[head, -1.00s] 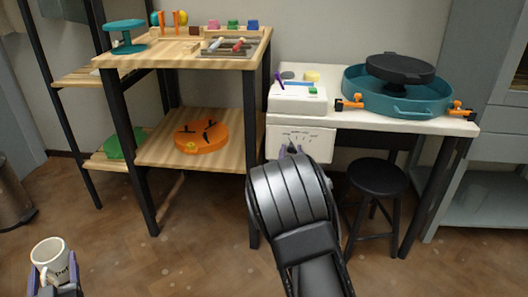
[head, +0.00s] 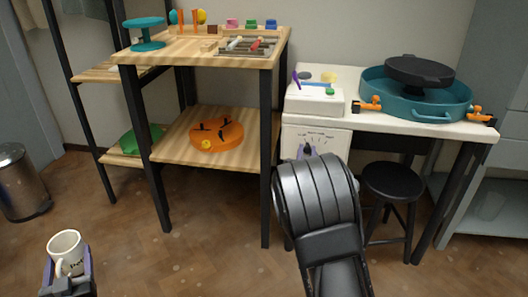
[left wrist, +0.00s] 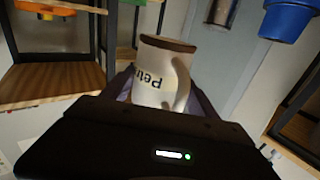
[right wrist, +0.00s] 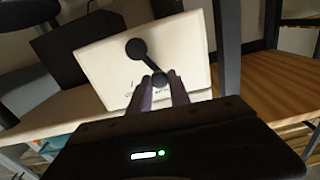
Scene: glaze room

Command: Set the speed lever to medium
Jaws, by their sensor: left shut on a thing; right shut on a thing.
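The speed lever (right wrist: 145,61) is a dark lever with round ends on the front of a white control box (right wrist: 100,65). In the head view the white panel (head: 318,133) with its dial marks is mostly visible, but my right arm covers the lower part. My right gripper (right wrist: 160,88) is shut on the lever's lower end in the right wrist view; it also shows at the panel in the head view (head: 307,152). My left gripper (head: 68,273) is shut on a white mug (head: 65,250) with dark lettering, held upright, which also fills the middle of the left wrist view (left wrist: 160,72).
A teal wheel basin (head: 410,110) with a black wheel head stands on the white table. A black stool (head: 392,182) is below it. A wooden shelf (head: 180,150) with an orange disc (head: 218,134) stands left. Open floor lies in front.

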